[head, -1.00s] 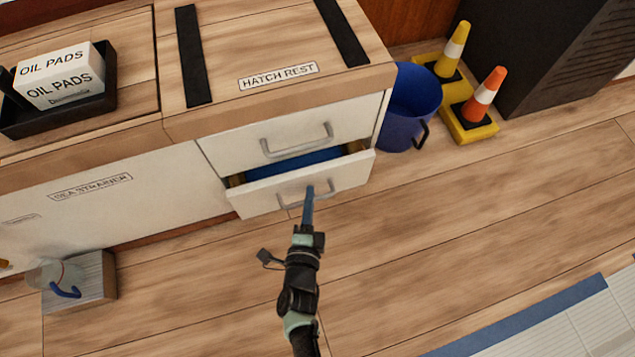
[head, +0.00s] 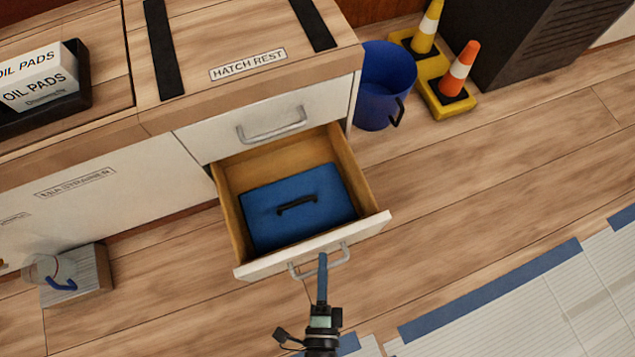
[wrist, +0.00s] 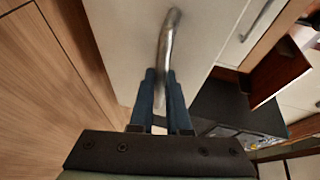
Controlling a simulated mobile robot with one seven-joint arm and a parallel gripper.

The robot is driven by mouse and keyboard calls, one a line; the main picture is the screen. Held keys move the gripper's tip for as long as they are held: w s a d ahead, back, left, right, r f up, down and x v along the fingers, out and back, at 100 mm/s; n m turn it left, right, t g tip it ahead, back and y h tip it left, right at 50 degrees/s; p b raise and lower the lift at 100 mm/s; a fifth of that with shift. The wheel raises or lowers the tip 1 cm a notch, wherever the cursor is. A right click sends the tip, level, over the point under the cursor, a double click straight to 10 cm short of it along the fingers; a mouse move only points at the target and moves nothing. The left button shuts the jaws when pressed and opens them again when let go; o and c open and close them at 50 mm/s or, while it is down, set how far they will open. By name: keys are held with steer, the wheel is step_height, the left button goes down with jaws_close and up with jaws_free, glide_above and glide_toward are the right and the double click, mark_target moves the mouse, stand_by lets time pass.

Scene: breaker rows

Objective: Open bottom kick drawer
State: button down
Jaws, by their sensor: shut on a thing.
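The bottom kick drawer (head: 310,250) stands well out from the cabinet, with its inside in view. A blue case (head: 297,207) with a black handle lies in it. My gripper (head: 323,260) is at the drawer's grey bar handle (head: 345,254). In the wrist view the two blue fingers (wrist: 160,95) are shut on the curved metal handle (wrist: 168,45), one on each side of it. The exact contact is partly hidden by the fingers.
The closed upper drawer (head: 272,125) is right above. A blue bucket (head: 376,85) and cones on yellow bases (head: 447,98) stand right of the cabinet. A grey block (head: 80,278) is on the floor at left. Open wooden floor (head: 450,200) lies to the right.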

steer(key=shift+s+d, duration=0.1)
steer(key=shift+s, duration=0.15)
steer(key=c, duration=1.2)
jaws_free()
steer(key=shift+o, duration=0.2)
steer(key=s+a+r+p, duration=0.1)
steer(key=s+r+p, duration=0.1)
steer(key=s, duration=1)
steer(key=shift+s+r+p, duration=0.15)
steer(key=shift+s+p, duration=0.2)
steer(key=shift+p, duration=0.5)
